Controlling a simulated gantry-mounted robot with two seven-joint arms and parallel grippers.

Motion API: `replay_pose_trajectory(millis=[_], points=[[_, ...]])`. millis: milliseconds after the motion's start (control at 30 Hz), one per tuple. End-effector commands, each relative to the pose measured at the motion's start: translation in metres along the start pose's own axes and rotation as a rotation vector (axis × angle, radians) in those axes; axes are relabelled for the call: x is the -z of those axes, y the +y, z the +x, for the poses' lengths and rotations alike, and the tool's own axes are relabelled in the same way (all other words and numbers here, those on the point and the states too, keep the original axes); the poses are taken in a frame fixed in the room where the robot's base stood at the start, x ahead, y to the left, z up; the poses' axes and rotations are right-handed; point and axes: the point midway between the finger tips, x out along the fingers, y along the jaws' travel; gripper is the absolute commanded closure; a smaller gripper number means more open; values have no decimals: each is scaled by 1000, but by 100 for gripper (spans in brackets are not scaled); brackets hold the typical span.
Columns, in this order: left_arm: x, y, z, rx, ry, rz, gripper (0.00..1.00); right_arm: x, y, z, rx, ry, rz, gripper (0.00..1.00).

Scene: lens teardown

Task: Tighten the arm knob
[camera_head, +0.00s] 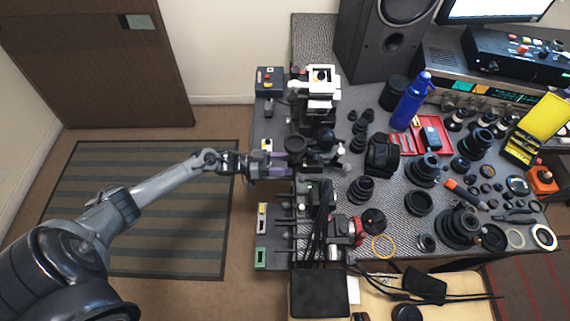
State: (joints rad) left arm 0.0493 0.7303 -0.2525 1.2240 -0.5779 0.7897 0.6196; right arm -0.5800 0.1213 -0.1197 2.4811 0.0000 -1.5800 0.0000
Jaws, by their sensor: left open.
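My left gripper (286,164) reaches in from the left over the left edge of the bench. It is open, with its fingertips beside the dark apparatus (318,138) on the bench. The apparatus has black rounded parts, and a small light knob-like piece (341,148) shows on its right side. I cannot tell for certain which part is the arm knob. The gripper hides some of what lies beneath it, and contact with the apparatus cannot be made out. My right gripper is not in view.
A tall black speaker (362,45) stands behind the apparatus. Lenses, rings and a blue bottle (411,101) crowd the bench on the right. Black cables (318,210) lie in front of the apparatus. The floor left of the bench is free, with a striped mat (140,215).

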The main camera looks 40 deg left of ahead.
Motion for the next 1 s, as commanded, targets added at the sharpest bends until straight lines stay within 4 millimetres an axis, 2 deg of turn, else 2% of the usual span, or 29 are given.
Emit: replay_pose_trajectory(millis=[400,767,1000], points=[[0,0,6,0,-1,-1,45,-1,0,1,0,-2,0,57],[0,0,6,0,-1,-1,99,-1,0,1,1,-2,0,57],[-1,0,6,-1,-1,18,99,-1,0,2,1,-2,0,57]])
